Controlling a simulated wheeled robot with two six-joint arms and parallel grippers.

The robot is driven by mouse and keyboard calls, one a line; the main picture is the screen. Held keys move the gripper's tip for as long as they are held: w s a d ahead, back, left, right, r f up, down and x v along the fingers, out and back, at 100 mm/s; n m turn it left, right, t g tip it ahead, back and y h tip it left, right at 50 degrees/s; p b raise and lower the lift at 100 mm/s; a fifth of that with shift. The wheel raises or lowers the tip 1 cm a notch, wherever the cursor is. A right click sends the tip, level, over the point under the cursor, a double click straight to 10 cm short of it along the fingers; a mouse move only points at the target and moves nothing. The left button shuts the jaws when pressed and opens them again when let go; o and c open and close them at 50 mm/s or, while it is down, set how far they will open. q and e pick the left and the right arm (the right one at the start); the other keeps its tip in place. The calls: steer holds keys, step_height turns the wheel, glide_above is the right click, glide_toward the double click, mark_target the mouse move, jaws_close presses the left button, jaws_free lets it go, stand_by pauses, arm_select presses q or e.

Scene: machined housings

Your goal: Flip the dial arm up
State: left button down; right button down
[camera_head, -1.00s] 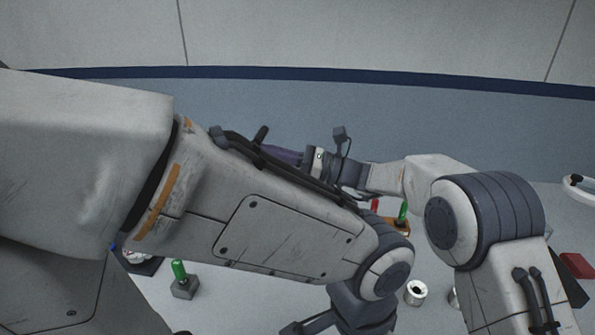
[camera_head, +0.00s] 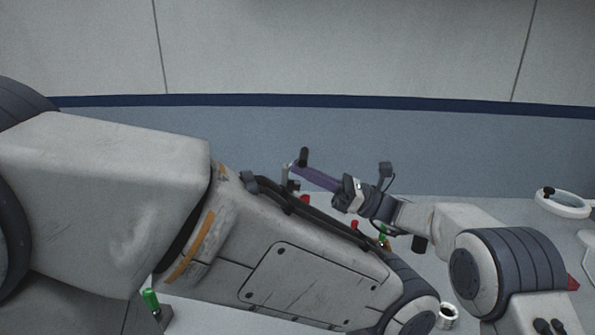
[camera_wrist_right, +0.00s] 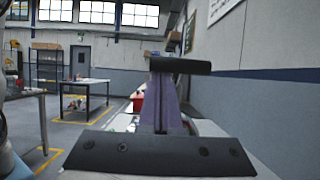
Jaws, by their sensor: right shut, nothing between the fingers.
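My right gripper (camera_head: 298,163) comes in from the right in the head view. Its purple fingers are closed together, with a dark crosswise end piece at the tip, and hold nothing. They also show in the right wrist view (camera_wrist_right: 165,105). A thin light-grey upright piece (camera_head: 285,176) stands close by the fingertips. I cannot tell whether it is the dial arm, or whether the fingers touch it. The left arm covers what lies below it. My left gripper is outside the frames.
A white ring with a black knob (camera_head: 577,209) is at the right. Red pieces (camera_head: 354,225) and a green piece (camera_head: 383,231) show behind my left forearm. A metal ring (camera_head: 448,316) and a green-topped part (camera_head: 151,299) are nearer. The wall (camera_head: 420,150) rises behind.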

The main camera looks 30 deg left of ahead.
steer(key=shift+d+f, duration=0.15)
stand_by(0.3)
steer(key=w+d+f+b, duration=0.3)
steer(key=d+f, duration=0.3)
steer(key=f, duration=0.1)
steer(key=shift+w+d+b, duration=0.15)
steer(key=shift+w+b, duration=0.05)
steer(key=shift+b, duration=0.1)
steer(key=shift+s, duration=0.1)
